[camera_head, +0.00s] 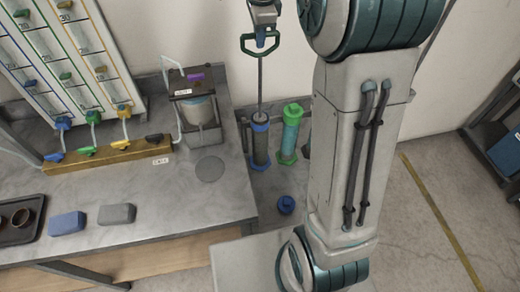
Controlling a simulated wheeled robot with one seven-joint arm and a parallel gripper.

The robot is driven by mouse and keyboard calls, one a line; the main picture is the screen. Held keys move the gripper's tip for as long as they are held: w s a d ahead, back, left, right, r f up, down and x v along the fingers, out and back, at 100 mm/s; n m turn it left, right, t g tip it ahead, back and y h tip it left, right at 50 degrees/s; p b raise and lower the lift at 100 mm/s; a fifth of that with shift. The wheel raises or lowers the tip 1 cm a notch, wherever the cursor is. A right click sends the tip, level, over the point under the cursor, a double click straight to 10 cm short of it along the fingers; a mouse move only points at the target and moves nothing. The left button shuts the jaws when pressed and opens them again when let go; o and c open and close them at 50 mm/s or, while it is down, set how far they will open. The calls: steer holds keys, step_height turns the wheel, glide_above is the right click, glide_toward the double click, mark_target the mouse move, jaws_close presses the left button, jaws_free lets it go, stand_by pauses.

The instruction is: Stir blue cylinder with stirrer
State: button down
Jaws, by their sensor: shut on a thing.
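My gripper (261,38) is at the top centre, shut on the green handle of the stirrer (261,80). The stirrer's thin grey rod hangs upright below it. The blue cylinder (260,145), a dark tube with blue ends, stands upright on the grey surface below my gripper. The rod's lower end reaches the open top of the blue cylinder. How deep it goes inside is hidden.
A green cylinder (290,135) stands close to the right of the blue one. A small blue round piece (286,204) lies in front. A machine with a container (199,110) stands left. My arm hides the area right of the cylinders. A blue block (67,224) and grey block (116,214) lie front left.

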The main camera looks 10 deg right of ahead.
steer(key=shift+r, duration=0.1)
steer(key=shift+r+p, duration=0.5)
stand_by(0.8)
steer(key=shift+r+p, duration=0.85)
steer(key=shift+r, duration=0.2)
steer(key=shift+f, duration=0.1)
